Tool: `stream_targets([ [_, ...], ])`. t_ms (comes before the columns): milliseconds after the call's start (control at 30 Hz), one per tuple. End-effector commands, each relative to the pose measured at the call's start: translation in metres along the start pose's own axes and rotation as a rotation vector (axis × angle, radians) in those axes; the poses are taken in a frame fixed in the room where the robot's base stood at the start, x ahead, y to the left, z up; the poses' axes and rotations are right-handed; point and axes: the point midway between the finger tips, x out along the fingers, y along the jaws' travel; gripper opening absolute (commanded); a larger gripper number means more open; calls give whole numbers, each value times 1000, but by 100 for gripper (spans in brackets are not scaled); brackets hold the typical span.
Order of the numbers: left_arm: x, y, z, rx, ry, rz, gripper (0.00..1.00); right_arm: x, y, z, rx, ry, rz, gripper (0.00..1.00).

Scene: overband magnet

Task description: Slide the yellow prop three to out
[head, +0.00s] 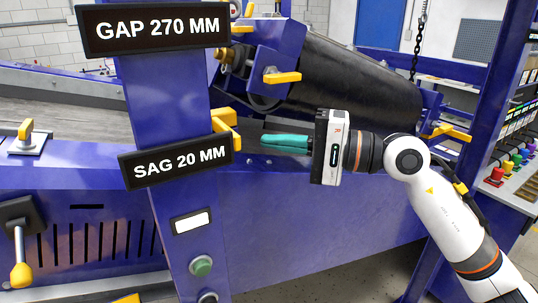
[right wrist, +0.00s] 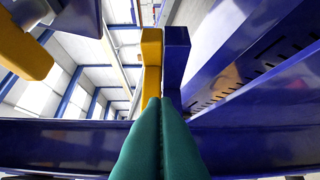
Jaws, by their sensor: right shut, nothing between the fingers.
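Several yellow parts show in the head view, and no number on them can be read, so I cannot tell which is prop three. My right gripper (head: 266,140) has its teal fingers shut and empty, pointing left along the blue frame. A yellow bracket-like piece (head: 226,120) is just left of its fingertips, partly behind the blue post. In the right wrist view the closed fingertips (right wrist: 160,101) meet the lower end of an upright yellow bar (right wrist: 152,60) beside a blue bar (right wrist: 177,58); I cannot tell whether they touch. My left gripper is not in view.
A blue post (head: 165,95) carries the signs "GAP 270 MM" (head: 152,30) and "SAG 20 MM" (head: 177,162). A large black roller (head: 345,80) lies behind my right gripper. Another yellow handle (head: 282,77) sits above it. Coloured knobs (head: 510,165) stand on the right.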

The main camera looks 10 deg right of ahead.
Motion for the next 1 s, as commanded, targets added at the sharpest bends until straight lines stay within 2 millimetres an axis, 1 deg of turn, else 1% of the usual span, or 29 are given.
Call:
stream_targets([
  [33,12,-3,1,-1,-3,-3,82,-13,-6,2,-3,-6,-1,0],
  [100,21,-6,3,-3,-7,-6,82,-27,-7,1,-4,-6,-3,0],
  [267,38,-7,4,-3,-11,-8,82,-60,-6,2,-3,-8,-1,0],
  [300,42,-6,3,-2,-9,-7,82,-67,-5,2,-2,-8,-1,0],
  [433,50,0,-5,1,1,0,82,-86,-4,2,-1,-6,-1,0],
  [500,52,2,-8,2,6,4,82,-92,-3,2,-1,-6,-1,0],
  [633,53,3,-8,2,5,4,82,-98,0,2,-2,-5,-1,0],
  [1000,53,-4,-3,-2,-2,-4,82,-98,0,1,-1,-4,-1,0],
])
